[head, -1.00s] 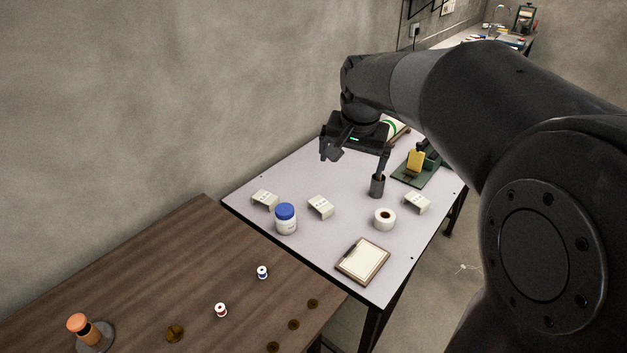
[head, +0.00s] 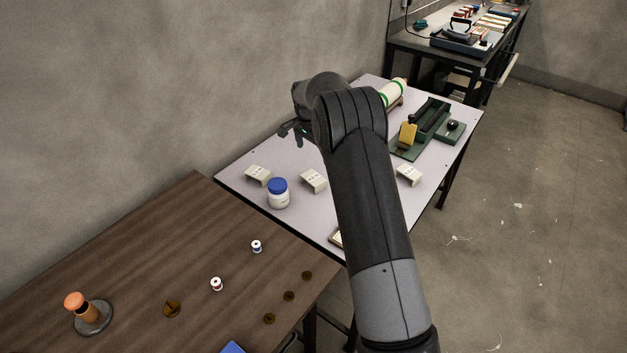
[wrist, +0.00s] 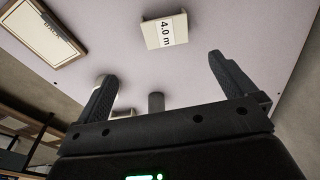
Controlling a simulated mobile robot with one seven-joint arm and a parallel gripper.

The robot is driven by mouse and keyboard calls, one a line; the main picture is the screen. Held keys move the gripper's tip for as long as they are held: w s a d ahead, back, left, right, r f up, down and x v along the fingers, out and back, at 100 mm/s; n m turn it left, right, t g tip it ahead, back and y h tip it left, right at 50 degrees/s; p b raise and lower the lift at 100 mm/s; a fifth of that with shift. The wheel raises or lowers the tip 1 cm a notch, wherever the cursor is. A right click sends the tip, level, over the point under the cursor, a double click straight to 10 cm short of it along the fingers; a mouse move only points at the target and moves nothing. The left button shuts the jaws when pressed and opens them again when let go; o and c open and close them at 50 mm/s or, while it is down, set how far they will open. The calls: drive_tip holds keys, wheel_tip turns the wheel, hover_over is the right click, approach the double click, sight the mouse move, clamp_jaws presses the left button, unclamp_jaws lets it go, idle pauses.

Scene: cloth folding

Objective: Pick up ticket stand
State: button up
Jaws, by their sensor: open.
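Three small white folded stands lie on the pale table (head: 235,173): a left one (head: 257,175), a middle one (head: 314,181) and a right one (head: 409,174). In the wrist view, one stand (wrist: 165,30) shows a "4.0 m" label, beyond my fingertips and apart from them. I cannot tell which of the three it is. Part of another white piece (wrist: 122,113) shows low, behind my gripper. My gripper (head: 294,135) is over the far left part of the table, partly hidden by my arm. In the wrist view my gripper (wrist: 162,70) is open and empty.
A blue-capped white jar (head: 278,193) stands close to the left and middle stands. A dark cylinder (wrist: 156,102) and a clipboard (wrist: 42,32) show in the wrist view. A green fixture (head: 428,122) is at the back right. The wall borders the table's left side.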

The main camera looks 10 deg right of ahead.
approach(313, 177)
drive_tip(key=shift+m, duration=0.3)
drive_tip(key=f, duration=0.6)
drive_tip(key=d+f, duration=0.1)
drive_tip(key=f, duration=0.3)
drive_tip(key=shift+w+f, duration=0.1)
drive_tip(key=shift+w, duration=0.3)
drive_tip(key=shift+c, duration=0.3)
drive_tip(key=c, duration=1)
